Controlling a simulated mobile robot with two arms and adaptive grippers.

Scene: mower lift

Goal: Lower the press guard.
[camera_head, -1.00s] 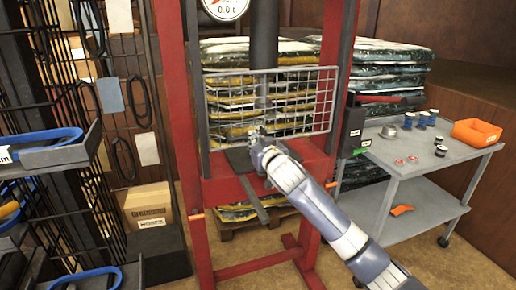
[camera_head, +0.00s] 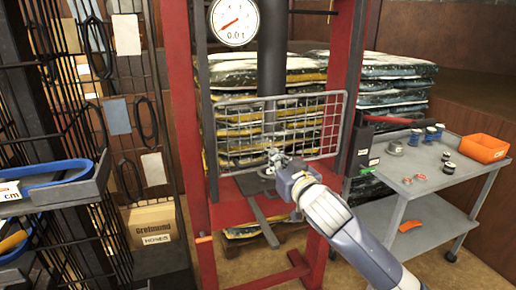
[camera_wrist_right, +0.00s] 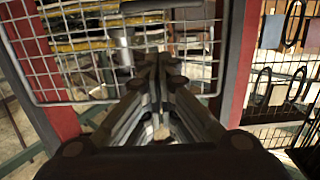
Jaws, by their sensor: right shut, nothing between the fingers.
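The press guard (camera_head: 282,96) is a grey wire-mesh panel in a metal rim. It hangs across the front of the red press frame (camera_head: 176,75), in front of the dark ram column. My right gripper (camera_head: 273,160) is at the lower middle of the guard, near its bottom rim, shut and empty. In the right wrist view the shut fingers (camera_wrist_right: 158,62) point at the guard's mesh (camera_wrist_right: 62,58). I cannot tell whether they touch the guard. My left gripper is not in view.
A pressure gauge (camera_head: 234,22) sits at the top of the press. A grey cart (camera_head: 436,172) with an orange bin (camera_head: 483,148) and small jars stands at the right. Stacked bags (camera_head: 398,72) are behind.

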